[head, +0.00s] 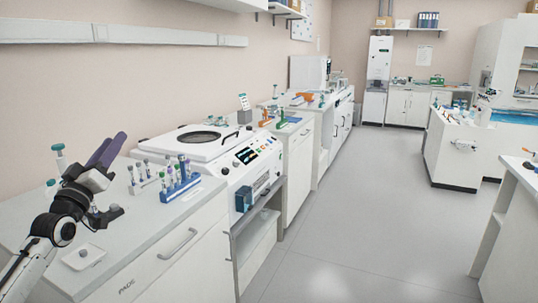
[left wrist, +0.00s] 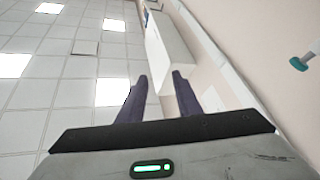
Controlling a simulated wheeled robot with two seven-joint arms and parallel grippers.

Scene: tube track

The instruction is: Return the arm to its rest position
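My left arm (head: 65,215) comes in from the lower left in the head view, over the near counter. Its gripper (head: 115,138) points up and to the right, with its two dark purple fingers side by side. In the left wrist view the fingers (left wrist: 160,76) stand apart with nothing between them, so the gripper is open and empty. That view looks up at the ceiling and the wall. My right gripper is in neither view.
On the near counter (head: 130,243), a blue rack (head: 180,188) of tubes stands right of the left arm, with a white rack (head: 146,183) beside it. A white centrifuge (head: 210,150) stands beyond. A pipette (head: 59,157) is close behind the arm. The floor (head: 370,220) is clear.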

